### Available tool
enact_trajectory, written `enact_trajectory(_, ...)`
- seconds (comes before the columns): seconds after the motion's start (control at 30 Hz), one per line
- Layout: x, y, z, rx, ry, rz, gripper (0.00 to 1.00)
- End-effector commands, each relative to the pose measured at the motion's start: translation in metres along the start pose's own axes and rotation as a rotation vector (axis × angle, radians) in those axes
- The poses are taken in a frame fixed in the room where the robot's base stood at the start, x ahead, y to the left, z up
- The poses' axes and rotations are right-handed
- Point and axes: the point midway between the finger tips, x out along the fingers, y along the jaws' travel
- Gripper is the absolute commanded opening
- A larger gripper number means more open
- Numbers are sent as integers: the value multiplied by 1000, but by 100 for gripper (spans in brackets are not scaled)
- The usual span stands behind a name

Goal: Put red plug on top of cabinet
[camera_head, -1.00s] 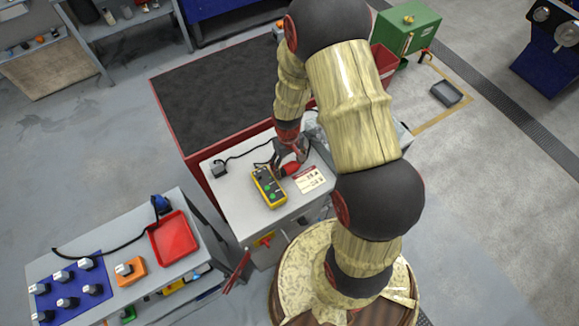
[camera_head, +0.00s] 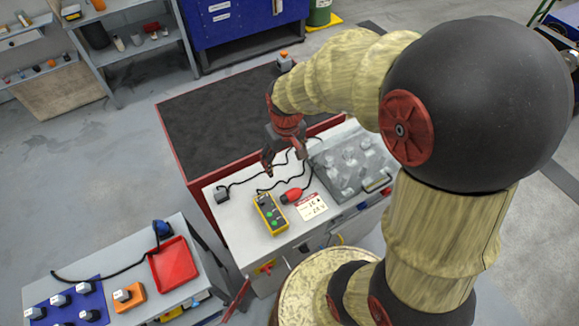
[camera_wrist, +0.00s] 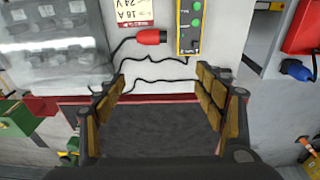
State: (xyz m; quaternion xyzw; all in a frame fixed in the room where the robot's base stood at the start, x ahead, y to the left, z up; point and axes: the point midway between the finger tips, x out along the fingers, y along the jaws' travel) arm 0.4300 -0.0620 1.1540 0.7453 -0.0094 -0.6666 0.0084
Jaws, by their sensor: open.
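The red plug (camera_head: 292,195) lies on the white top of the cabinet (camera_head: 232,238), between the yellow control box and a printed label. A black cable runs from it. In the wrist view the red plug (camera_wrist: 150,37) lies beyond the fingertips, near the top centre. My gripper (camera_head: 282,168) is open and empty, raised above the back edge of the cabinet top. Its two spread fingers (camera_wrist: 163,90) show in the wrist view with nothing between them.
A yellow control box (camera_head: 270,213) and a clear-covered panel (camera_head: 352,160) flank the plug. A dark recessed bed with a red rim (camera_head: 185,165) lies behind. A side bench holds a red tray (camera_head: 174,262) and a blue mat (camera_head: 95,300).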

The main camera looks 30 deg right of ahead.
Motion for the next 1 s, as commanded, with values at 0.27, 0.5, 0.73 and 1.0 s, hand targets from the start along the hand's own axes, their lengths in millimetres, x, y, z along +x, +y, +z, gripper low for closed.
enact_trajectory(0.27, -127, -34, 42, -2, 205, 2, 70)
enact_trajectory(0.5, -186, -52, 92, 2, 336, -15, 70)
enact_trajectory(0.73, -200, -57, 112, 5, 379, -25, 70)
enact_trajectory(1.0, -200, -57, 113, 5, 379, -25, 70)
